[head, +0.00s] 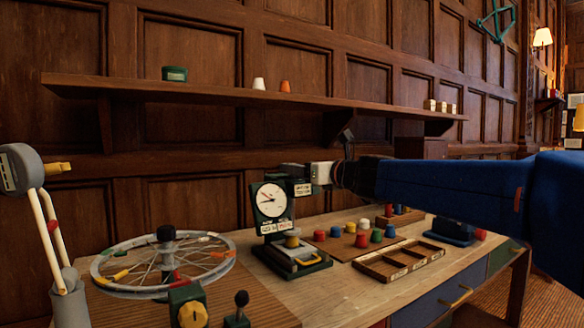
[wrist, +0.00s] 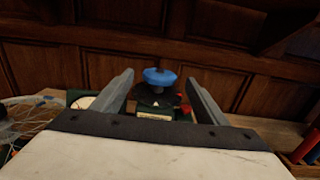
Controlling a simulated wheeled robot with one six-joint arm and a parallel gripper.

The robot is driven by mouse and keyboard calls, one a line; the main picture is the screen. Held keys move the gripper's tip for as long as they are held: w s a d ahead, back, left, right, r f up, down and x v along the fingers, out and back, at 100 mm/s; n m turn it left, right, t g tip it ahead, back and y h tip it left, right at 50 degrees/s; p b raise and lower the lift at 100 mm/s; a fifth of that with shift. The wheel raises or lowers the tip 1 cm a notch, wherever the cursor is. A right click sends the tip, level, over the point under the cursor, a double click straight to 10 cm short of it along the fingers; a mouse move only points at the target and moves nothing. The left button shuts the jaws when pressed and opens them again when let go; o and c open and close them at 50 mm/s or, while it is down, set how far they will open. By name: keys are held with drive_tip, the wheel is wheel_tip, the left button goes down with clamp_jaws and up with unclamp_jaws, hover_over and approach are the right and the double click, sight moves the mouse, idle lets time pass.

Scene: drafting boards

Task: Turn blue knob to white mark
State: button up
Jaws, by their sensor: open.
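The blue knob (wrist: 160,76) shows in the wrist view, standing on a dark disc (wrist: 154,97) with a pale label (wrist: 154,117) below it. My gripper (wrist: 160,80) is open, with one finger to each side of the knob in that view. Gaps show between the knob and both fingers. In the head view, my gripper (head: 291,170) is at the top of the dark green dial stand (head: 272,208), and I cannot make out the knob there. I cannot make out a white mark in either view.
A spoked wheel (head: 163,262) lies left of the dial stand on the bench. Several coloured pegs stand on a board (head: 362,247) to the right, near a divided wooden tray (head: 400,262). A wall shelf (head: 230,94) runs above. Bare bench top shows in front.

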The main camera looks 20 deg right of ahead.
drive_tip(key=shift+x, duration=2.6)
drive_tip(key=c, duration=1.1)
drive_tip(key=shift+o, duration=0.2)
